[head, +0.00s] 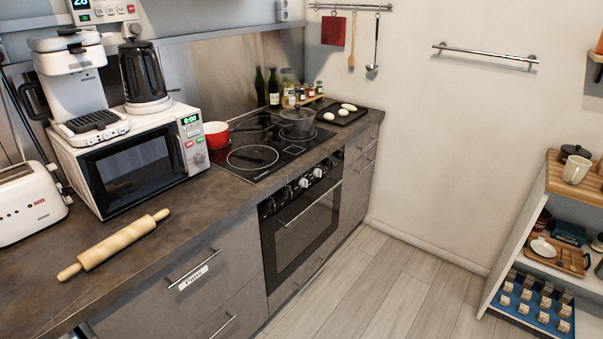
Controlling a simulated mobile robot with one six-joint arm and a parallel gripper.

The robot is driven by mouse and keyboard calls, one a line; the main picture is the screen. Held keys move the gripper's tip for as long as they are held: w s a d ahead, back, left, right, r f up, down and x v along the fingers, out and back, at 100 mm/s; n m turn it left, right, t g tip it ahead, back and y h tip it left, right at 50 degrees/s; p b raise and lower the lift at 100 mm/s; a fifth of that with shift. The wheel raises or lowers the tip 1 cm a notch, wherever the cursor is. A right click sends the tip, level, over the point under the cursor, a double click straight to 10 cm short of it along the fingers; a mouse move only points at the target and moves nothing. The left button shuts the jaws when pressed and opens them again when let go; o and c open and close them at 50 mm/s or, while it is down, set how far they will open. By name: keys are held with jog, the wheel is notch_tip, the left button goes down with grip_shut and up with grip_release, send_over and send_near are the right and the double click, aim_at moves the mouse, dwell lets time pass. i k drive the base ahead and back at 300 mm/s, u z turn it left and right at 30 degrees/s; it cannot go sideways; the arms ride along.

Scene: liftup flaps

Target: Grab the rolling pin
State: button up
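The rolling pin (113,245) is light wood with a thick barrel and a thin handle at each end. It lies on the dark countertop (50,290) at the left of the head view. It is tilted, with one end at lower left and the other at upper right, close to the counter's front edge. Nothing covers it. My gripper does not show in this view.
A white microwave (135,163) with a coffee machine (75,85) and a kettle (143,75) on top stands behind the pin. A toaster (28,203) is at far left. The floor (350,290) in front is clear. Shelves (545,240) stand at right.

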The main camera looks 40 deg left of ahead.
aim_at(98, 254)
jog(key=i, duration=1.05)
jog(key=u, duration=3.25)
jog(key=i, duration=1.65)
